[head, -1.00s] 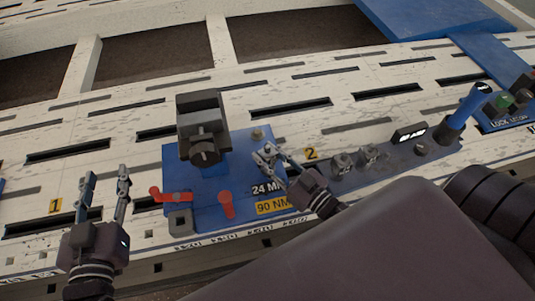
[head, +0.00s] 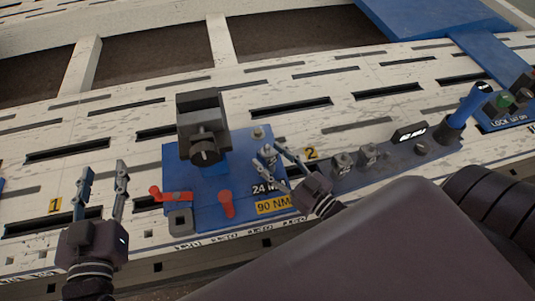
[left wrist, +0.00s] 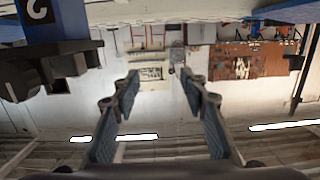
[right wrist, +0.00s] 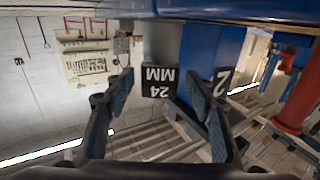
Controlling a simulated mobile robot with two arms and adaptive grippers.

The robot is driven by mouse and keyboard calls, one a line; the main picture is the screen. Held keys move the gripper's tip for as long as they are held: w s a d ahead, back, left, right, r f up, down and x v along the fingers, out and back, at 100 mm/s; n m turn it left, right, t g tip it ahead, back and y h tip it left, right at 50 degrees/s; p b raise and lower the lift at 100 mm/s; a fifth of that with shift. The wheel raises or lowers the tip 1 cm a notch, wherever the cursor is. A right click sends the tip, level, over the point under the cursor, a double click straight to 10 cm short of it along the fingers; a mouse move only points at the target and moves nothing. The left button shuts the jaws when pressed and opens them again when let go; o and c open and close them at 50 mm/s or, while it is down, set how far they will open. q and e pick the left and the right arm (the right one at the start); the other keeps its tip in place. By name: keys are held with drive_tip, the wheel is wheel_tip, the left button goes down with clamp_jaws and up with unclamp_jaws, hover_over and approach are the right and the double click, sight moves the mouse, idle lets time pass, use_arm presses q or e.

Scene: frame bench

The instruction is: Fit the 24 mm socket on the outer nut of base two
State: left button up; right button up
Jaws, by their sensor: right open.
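The blue base (head: 195,205) beside the yellow "2" tag (head: 311,153) carries a "24 MM" label (head: 265,188) and a yellow "90 NM" label (head: 273,204). A small grey nut (head: 258,132) stands near its back edge. A grey upright part (head: 267,152) stands in front of that nut; I cannot tell socket from nut there. My right gripper (head: 272,166) is open around or beside this part. In the right wrist view the "24 MM" label (right wrist: 160,81) shows upside down between the open fingers. My left gripper (head: 103,182) is open and empty near the yellow "1" tag (head: 55,205).
A dark clamp block (head: 202,125) and red handles (head: 226,204) rise from the blue base. A dark rail (head: 395,160) with grey sockets (head: 343,163), a lit display (head: 409,133) and a blue-handled tool (head: 468,105) lies to the right.

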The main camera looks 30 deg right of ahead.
drive_tip(key=v, duration=1)
drive_tip(key=shift+s+d, duration=0.1)
drive_tip(key=shift+s, duration=0.15)
